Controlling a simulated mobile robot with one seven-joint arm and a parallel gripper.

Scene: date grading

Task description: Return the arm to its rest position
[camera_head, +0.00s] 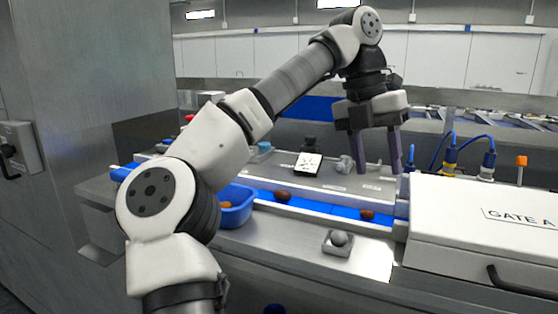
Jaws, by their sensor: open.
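My white and grey arm reaches up from the bottom left and over the grading line. My gripper (376,168) hangs at the arm's end, pointing down, with its two dark fingers apart and nothing between them. It is above the steel deck behind the blue belt, left of the white housing. A blue belt (325,207) runs across the bench. Brown dates lie on it, one (283,196) near the middle and one (367,214) near the housing.
A white housing (480,225) marked GATE A stands at the right, with blue cables and an orange-topped post (520,162) behind it. A small black-framed card (308,163) stands on the deck. A grey ball in a holder (338,242) sits at the front. A steel cabinet (90,100) fills the left.

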